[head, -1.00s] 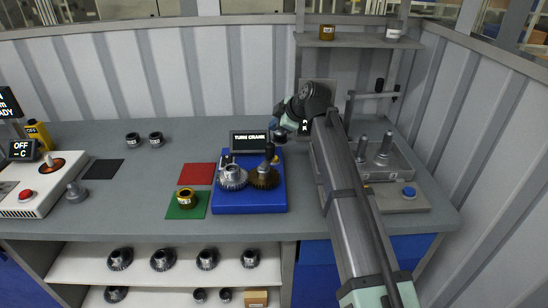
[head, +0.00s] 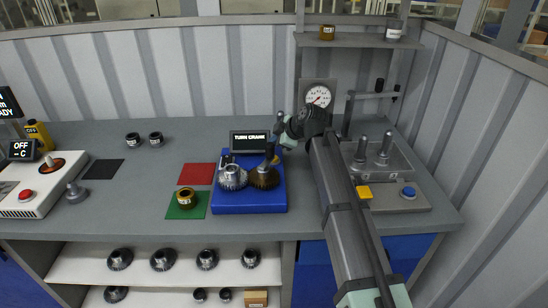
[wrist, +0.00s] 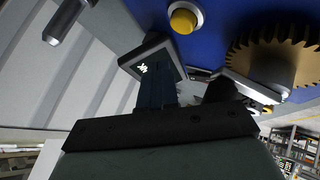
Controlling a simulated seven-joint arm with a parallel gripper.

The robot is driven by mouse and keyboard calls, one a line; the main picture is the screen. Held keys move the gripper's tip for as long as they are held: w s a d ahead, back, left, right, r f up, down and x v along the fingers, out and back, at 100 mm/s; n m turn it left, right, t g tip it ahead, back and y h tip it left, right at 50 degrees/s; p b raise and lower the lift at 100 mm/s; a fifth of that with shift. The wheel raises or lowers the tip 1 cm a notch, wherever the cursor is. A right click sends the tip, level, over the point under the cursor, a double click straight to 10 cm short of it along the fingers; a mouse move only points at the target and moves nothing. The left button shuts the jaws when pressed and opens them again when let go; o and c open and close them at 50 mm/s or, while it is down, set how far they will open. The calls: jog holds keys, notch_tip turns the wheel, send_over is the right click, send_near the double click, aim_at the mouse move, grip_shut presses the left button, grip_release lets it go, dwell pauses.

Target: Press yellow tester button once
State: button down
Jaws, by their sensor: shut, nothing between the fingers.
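The blue tester (head: 250,203) stands on the bench, with two meshed gears (head: 263,178) and a small screen (head: 250,142) reading "TURN CRANK". In the wrist view a round yellow button (wrist: 184,19) sits on the blue tester surface, between the screen (wrist: 152,65) and a bronze gear (wrist: 277,52). My gripper (head: 271,152) is over the back right of the tester, just right of its screen. It is shut and empty. The button lies beyond the fingers in the wrist view, and no contact shows. In the head view my gripper and the crank area hide that spot.
A gauge (head: 318,97) stands behind my arm. Left are a green mat (head: 180,211) with a brass ring, and a red mat (head: 197,174).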

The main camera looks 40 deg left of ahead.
aim_at(276, 164)
jog(key=shift+f, duration=1.35)
jog(key=shift+f, duration=0.25)
dwell(1.1)
jog(key=shift+f, duration=0.25)
jog(key=shift+s+d+f, duration=0.2)
jog(key=shift+f, duration=0.2)
jog(key=shift+s+d+f, duration=0.15)
jog(key=shift+s+f, duration=0.05)
jog(key=shift+f, duration=0.2)
dwell(1.4)
jog(key=shift+s+d, duration=0.1)
jog(key=shift+d, duration=0.05)
jog(key=shift+r, duration=0.1)
jog(key=shift+a+r, duration=0.15)
jog(key=shift+r, duration=0.55)
jog(key=shift+a+r, duration=0.15)
jog(key=shift+r, duration=0.5)
jog(key=shift+w+r, duration=0.15)
jog(key=shift+r, duration=0.5)
jog(key=shift+w+r, duration=0.15)
jog(key=shift+r, duration=0.45)
jog(key=shift+w, duration=0.1)
